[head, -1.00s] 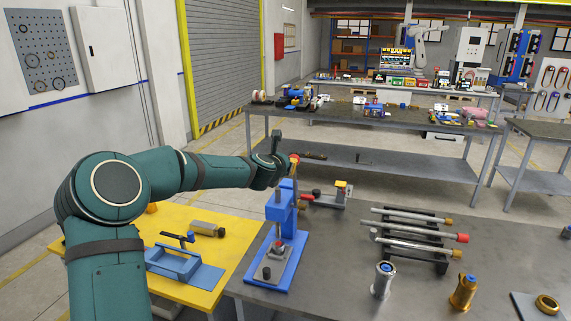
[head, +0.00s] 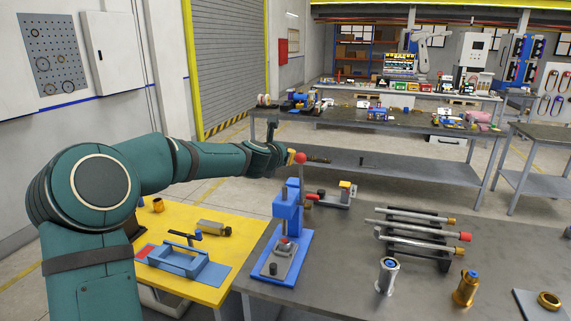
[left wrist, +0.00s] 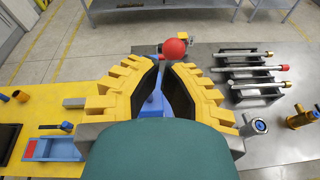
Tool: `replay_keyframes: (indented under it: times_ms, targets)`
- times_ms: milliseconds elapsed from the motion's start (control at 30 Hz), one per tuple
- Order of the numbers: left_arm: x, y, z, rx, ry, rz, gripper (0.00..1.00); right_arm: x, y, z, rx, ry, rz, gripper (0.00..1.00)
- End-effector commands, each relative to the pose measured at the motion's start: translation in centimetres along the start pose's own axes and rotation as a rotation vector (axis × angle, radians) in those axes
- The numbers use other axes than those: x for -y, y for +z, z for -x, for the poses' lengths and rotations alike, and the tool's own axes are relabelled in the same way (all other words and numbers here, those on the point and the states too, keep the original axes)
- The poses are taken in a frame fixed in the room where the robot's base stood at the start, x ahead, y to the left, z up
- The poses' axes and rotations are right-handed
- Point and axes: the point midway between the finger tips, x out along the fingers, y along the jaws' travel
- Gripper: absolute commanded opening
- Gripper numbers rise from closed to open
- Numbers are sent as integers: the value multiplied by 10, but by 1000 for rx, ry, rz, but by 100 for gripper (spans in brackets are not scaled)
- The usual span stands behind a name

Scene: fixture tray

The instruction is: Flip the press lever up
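The blue press (head: 287,215) stands upright at the left end of the grey table. Its lever rises from the top and ends in a red ball knob (head: 300,157), up near my gripper. My left gripper (head: 290,156), with yellow fingers, is just left of the knob in the head view. In the left wrist view its fingers (left wrist: 164,66) are apart, with dark inner pads. The red knob (left wrist: 174,48) shows just beyond the fingertips, and part of the blue press (left wrist: 155,104) shows between the fingers. I cannot tell whether a finger touches the lever. My right gripper is not in view.
A yellow table (head: 222,291) with a blue fixture (head: 181,258) lies left of the press. On the grey table (head: 345,277), a rack of metal rods (head: 415,238) and upright metal cylinders stand to the right. A small red-handled clamp (head: 335,197) sits behind the press.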

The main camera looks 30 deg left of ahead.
Motion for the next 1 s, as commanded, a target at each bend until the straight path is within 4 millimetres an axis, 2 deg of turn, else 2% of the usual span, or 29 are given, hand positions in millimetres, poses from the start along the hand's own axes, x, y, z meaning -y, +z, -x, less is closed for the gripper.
replay_keyframes:
  times_ms: [33,100,300,867,1000]
  targets:
    - [-2,10,8,2,0,-1,0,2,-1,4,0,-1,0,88]
    - [-3,18,14,2,0,-1,0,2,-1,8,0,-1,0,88]
    - [-6,27,25,0,-1,1,0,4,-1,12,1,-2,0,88]
    - [-6,28,26,0,0,1,0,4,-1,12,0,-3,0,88]
    - [2,15,21,-17,-13,-34,0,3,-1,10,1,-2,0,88]
